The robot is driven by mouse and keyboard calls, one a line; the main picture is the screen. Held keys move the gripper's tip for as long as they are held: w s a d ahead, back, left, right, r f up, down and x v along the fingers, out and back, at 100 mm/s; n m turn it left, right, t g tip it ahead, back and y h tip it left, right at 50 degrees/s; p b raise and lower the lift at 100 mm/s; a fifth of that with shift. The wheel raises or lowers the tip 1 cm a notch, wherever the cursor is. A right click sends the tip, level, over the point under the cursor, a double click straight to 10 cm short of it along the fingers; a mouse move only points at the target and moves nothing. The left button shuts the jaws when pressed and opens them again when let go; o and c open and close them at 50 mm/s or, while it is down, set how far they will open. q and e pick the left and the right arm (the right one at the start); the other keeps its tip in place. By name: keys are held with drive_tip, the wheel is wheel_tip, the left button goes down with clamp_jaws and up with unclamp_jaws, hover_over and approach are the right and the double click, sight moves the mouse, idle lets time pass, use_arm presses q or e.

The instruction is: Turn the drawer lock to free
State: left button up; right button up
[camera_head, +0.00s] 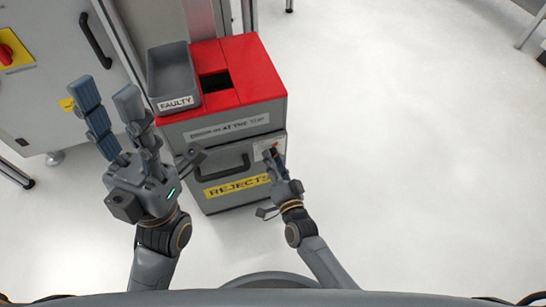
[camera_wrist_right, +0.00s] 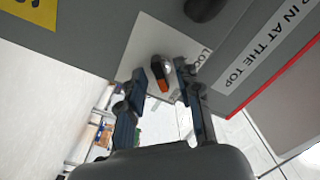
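The drawer lock (camera_wrist_right: 161,74) is a small dark knob with an orange side and a pale metal part, set on a light plate (camera_wrist_right: 146,42) lettered "LOC…". My right gripper (camera_wrist_right: 163,71) is open, its two fingertips apart on either side of the knob with gaps visible. In the head view, my right gripper (camera_head: 273,160) is at the upper right of the drawer front (camera_head: 222,158) and hides most of the lock. The drawer has a dark handle and a yellow "REJECTS" label (camera_head: 236,186). My left gripper (camera_head: 105,91) is open and empty, left of the cabinet.
The red cabinet top (camera_head: 252,70) has a dark square opening. A grey tray (camera_head: 172,78) marked "FAULTY" sits on its left side. A grey machine (camera_head: 50,80) with a red knob on yellow stands at the left. The floor to the right is clear.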

drive_tip(key=v, duration=1.1)
drive_tip(key=shift+r, duration=0.15)
